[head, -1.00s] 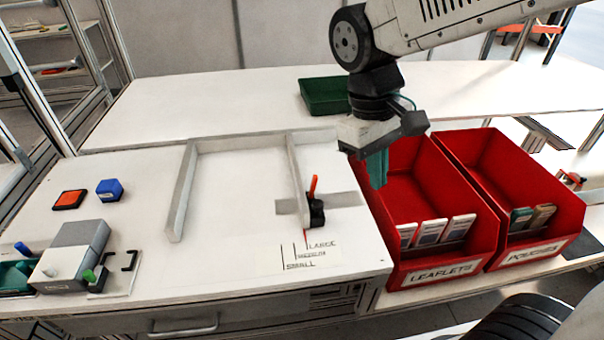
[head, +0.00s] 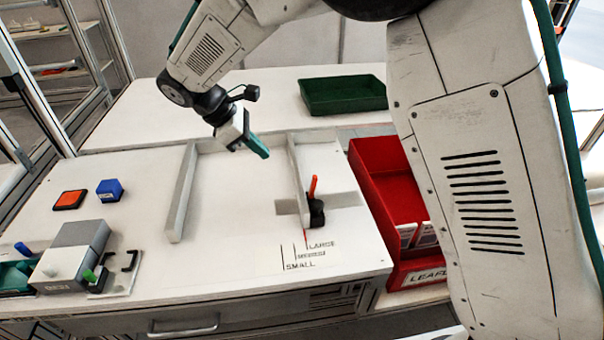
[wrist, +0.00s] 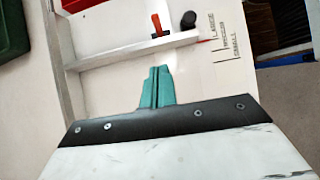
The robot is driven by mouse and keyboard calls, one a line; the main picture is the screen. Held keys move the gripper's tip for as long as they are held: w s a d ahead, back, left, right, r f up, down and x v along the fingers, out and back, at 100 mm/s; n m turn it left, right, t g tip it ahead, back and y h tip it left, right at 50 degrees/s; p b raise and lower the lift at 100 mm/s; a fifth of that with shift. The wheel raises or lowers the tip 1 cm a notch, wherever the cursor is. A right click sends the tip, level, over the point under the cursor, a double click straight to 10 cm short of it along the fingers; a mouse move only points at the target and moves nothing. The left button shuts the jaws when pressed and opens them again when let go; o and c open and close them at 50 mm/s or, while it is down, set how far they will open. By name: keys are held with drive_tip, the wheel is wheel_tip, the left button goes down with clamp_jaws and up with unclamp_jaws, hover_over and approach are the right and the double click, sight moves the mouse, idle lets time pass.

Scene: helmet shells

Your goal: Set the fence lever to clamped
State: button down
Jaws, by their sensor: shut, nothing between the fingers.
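The fence lever (head: 313,186) is a small orange-red handle standing up from a black mount (head: 316,212) on the right side of the pale fence (head: 296,180). In the wrist view the lever (wrist: 156,25) lies beyond my fingertips, beside a dark round knob (wrist: 189,19). My gripper (head: 262,151) has teal fingers, shut and empty, hanging above the bench left of the fence's far end, apart from the lever. It also shows in the wrist view (wrist: 160,72). A thin red pointer sits by the SMALL, MEDIUM and LARGE scale (head: 308,252), near LARGE.
A fixed pale rail (head: 181,195) stands left of the fence, with bare bench between. A green tray (head: 343,95) is behind. A red leaflets bin (head: 385,165) is at right, partly hidden by my arm.

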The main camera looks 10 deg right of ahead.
drive_tip(key=shift+d+f, duration=0.1)
drive_tip(key=shift+f, duration=0.05)
approach(312, 183)
wheel_tip(312, 183, down, 4)
drive_tip(key=a, duration=0.1)
drive_tip(key=d, duration=0.2)
drive_tip(key=d+f, duration=0.1)
drive_tip(key=shift+w+d, duration=0.1)
drive_tip(key=shift+w, duration=0.2)
drive_tip(key=shift+d, duration=0.55)
